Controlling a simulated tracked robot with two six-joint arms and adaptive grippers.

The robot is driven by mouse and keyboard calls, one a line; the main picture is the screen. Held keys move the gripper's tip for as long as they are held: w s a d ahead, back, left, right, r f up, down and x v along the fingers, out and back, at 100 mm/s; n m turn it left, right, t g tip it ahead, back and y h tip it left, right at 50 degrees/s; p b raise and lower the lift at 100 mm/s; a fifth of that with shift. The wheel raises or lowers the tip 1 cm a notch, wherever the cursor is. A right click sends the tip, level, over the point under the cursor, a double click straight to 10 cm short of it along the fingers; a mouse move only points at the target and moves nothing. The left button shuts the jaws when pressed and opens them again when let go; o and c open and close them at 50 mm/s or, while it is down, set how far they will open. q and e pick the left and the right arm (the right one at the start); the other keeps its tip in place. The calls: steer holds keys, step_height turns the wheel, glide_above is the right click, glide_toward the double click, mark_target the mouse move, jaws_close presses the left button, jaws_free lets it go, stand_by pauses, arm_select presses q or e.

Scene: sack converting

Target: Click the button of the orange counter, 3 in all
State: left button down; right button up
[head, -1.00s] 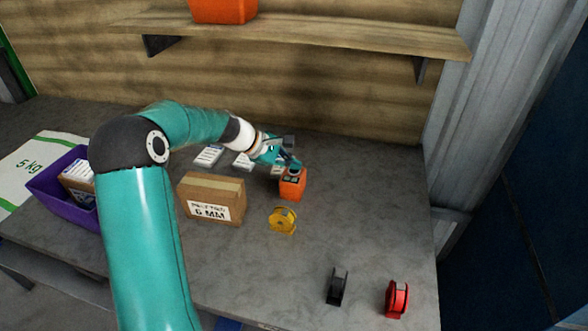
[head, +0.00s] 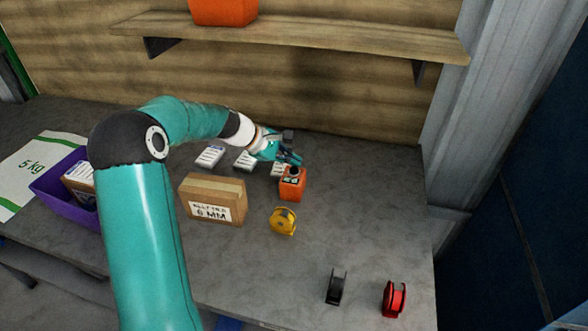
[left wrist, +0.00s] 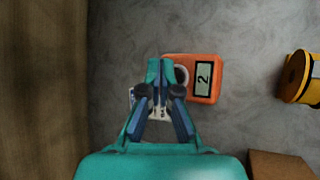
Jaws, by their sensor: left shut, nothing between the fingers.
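The orange counter (head: 292,189) stands on the grey table, right of the cardboard box. In the left wrist view the counter (left wrist: 205,92) shows a display reading 2, with a round pale button (left wrist: 181,76) beside it, partly covered by my fingers. My left gripper (head: 298,160) is shut and empty, over the back of the counter's top. In the left wrist view its fingertips (left wrist: 160,70) overlap the counter's button-side edge. I cannot tell whether they touch the button. My right gripper is not in view.
A cardboard box (head: 212,184) and a yellow spool (head: 283,221) stand near the counter. White packets (head: 244,160) lie behind. A purple bin (head: 52,195) is at left, and a shelf (head: 300,36) hangs above.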

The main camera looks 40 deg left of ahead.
mark_target(291, 168)
arm_select(q)
steer(key=shift+r+p, duration=2.05)
steer(key=shift+r, duration=0.45)
steer(key=shift+w+a+y, duration=0.25)
steer(key=shift+a+y, duration=0.05)
steer(key=shift+a, duration=0.2)
steer(key=a+n+y, duration=0.1)
steer(key=a+n+t+y+p, duration=0.1)
steer(key=n, duration=0.1)
steer(key=shift+w+a+f+y, duration=0.2)
steer(key=shift+w+y, duration=0.1)
steer(key=shift+w, duration=0.1)
steer(key=d+r+n+p, duration=0.1)
steer(key=d+r+p, duration=0.1)
steer(key=p, duration=0.1)
steer(key=s+d+r+n+y+p, duration=0.1)
steer(key=r+n+p, duration=0.1)
steer(key=p, duration=0.1)
steer(key=shift+s+d, duration=0.15)
steer(key=shift+d, duration=0.25)
step_height(291, 168, down, 9)
steer(key=b, duration=0.8)
steer(key=shift+r+b, duration=0.1)
steer(key=shift+b, duration=0.2)
